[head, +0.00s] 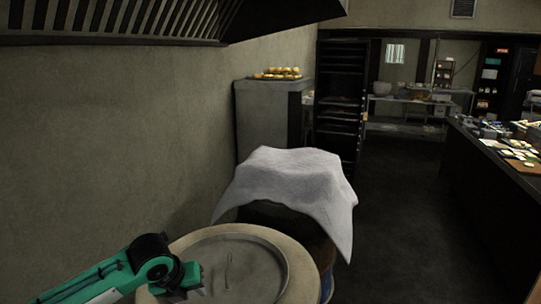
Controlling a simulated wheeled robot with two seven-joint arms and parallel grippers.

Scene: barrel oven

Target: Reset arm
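My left arm comes in at the bottom left, green and black. Its gripper (190,277) is at the near left edge of a round barrel top (300,268) with a pale rim and a grey lid (235,262). The fingers are too small and dark to tell whether they are open or shut, and I cannot tell if they touch the lid. My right gripper is not in view.
A white cloth (290,180) drapes over another barrel just behind. A grey cabinet (262,122) with bread rolls (277,73) and a dark rack (340,100) stand farther back. A counter (490,165) is at the right. The floor (400,210) between is clear.

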